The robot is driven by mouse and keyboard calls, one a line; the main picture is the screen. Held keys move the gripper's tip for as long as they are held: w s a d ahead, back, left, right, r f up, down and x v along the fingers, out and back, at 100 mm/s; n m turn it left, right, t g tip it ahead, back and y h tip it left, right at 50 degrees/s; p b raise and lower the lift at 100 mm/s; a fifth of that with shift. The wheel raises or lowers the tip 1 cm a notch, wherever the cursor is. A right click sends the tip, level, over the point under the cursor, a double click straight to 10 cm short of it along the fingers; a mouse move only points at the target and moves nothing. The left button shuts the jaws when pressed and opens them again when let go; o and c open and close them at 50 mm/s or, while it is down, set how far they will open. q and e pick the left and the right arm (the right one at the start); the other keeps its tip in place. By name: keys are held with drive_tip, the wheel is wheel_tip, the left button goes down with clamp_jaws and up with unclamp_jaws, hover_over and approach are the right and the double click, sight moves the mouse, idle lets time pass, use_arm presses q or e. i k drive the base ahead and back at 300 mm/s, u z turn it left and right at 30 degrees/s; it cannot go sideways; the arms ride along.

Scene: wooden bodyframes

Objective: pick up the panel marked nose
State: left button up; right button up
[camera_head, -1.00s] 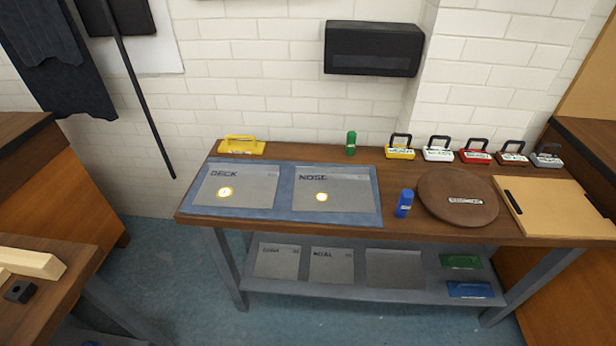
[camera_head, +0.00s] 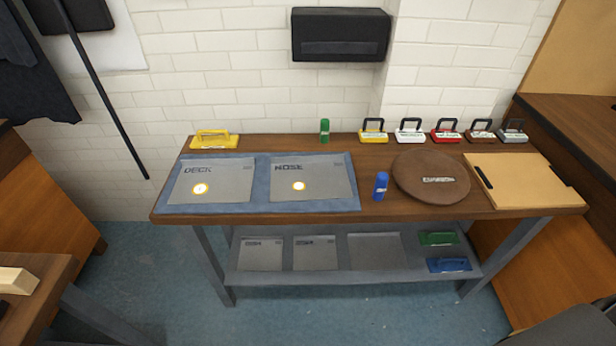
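The grey panel marked NOSE (camera_head: 325,185) lies flat on the right half of a blue mat (camera_head: 262,205) on the wooden table. A round yellow-and-white spot (camera_head: 298,186) shows near its middle. A similar grey panel marked DECK (camera_head: 225,188) lies beside it on the left, with the same kind of spot. On the lower shelf, one of several grey panels (camera_head: 315,258) has a label too small to read surely. Neither of my grippers shows in the head view.
A yellow handled tool (camera_head: 214,140) and a green bottle (camera_head: 324,131) stand behind the mat. A tan board (camera_head: 525,182) lies at the right. Floor (camera_head: 340,318) is clear in front.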

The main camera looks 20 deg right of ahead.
sight(302, 178)
drive_tip(key=k, duration=0.65)
drive_tip(key=u, duration=0.45)
drive_tip(key=i, duration=1.4)
drive_tip(key=z, duration=0.35)
